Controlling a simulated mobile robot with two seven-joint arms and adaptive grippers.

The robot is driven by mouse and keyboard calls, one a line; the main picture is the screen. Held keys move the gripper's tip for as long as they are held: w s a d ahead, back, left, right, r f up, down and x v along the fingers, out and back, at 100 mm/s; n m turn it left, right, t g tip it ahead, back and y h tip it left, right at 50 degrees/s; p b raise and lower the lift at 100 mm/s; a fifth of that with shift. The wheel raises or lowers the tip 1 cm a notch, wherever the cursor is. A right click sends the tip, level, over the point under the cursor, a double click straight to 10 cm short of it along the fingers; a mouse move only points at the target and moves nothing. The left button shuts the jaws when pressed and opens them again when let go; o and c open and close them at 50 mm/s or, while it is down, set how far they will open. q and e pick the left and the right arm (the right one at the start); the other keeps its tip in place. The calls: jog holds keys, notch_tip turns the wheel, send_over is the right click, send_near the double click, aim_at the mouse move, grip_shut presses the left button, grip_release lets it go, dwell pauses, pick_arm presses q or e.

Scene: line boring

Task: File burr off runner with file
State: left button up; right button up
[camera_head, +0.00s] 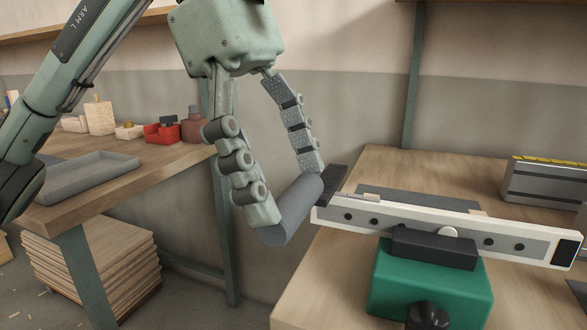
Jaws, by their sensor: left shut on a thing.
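My left gripper (291,190) is shut on the thick grey cylindrical handle (288,215) of the file. A dark ridged part of the file (334,181) shows beyond the handle, close to the runner's left end; I cannot tell whether they touch. The runner (376,226) is a long pale bar with a grey face, several dark holes and a dark right end. It sits in a green vise (428,285) with a dark jaw (433,247). A small thin light piece (358,196) shows at the runner's upper left edge; I cannot tell if it is the burr. My right gripper is out of view.
The wooden bench (330,275) carries the vise. A grey case with a yellow scale (545,182) stands at the right. On the left table are a grey tray (98,178), a red bin (162,133) and small blocks. Stacked boards (88,262) lie below. A gap separates the tables.

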pick_arm(q)
jog(key=shift+s+a, duration=0.25)
jog(key=shift+s, duration=0.45)
jog(key=shift+s+a+f+b, duration=0.1)
jog(key=shift+s+a+b, duration=0.15)
jog(key=shift+s+b, duration=0.4)
jog(key=shift+s+a, duration=0.15)
jog(key=shift+s, duration=0.4)
jog(key=shift+s+a, duration=0.15)
jog(key=shift+s, duration=0.35)
jog(key=shift+r+p, duration=0.45)
jog(key=shift+r, duration=0.15)
